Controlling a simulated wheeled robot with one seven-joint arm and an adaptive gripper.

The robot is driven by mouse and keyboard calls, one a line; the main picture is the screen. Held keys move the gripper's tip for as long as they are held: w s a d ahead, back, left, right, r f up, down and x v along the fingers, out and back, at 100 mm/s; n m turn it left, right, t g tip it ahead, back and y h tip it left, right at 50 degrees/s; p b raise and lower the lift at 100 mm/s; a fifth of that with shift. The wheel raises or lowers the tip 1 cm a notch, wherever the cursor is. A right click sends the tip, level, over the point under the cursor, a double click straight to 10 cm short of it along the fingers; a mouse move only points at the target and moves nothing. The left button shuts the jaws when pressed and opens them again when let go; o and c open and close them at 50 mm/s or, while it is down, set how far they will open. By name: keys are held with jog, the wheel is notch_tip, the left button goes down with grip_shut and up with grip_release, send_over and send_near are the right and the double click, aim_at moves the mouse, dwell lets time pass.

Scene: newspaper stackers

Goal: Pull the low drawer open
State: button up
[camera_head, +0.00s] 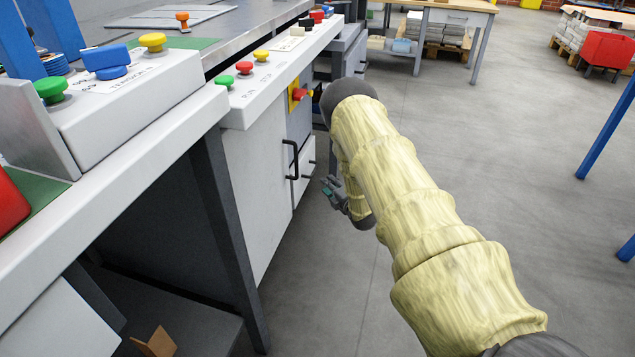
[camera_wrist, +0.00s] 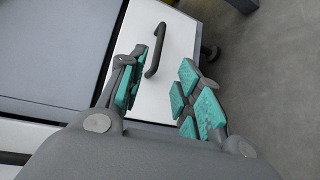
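The low drawer is a white front (camera_head: 304,186) at the lower end of the cabinet in the head view, partly hard to make out behind the cabinet's edge. In the wrist view a white front (camera_wrist: 180,45) carries a black bar handle (camera_wrist: 154,52). My gripper (camera_head: 335,193) is just right of the drawer in the head view. In the wrist view my gripper (camera_wrist: 163,68) is open, with teal pads on both fingers. The handle appears between the fingers, closer to the left one. I cannot tell whether they touch. No opening of the drawer is visible.
A console with coloured buttons (camera_head: 245,67) overhangs above. A yellow panel with a red knob (camera_head: 299,94) sits near my arm.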

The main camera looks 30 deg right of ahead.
jog(key=w+d+f+b, duration=0.1)
jog(key=w+b, duration=0.4)
jog(key=w, duration=0.6)
jog(key=shift+d+f, duration=0.2)
jog(key=shift+f, duration=0.05)
grip_shut()
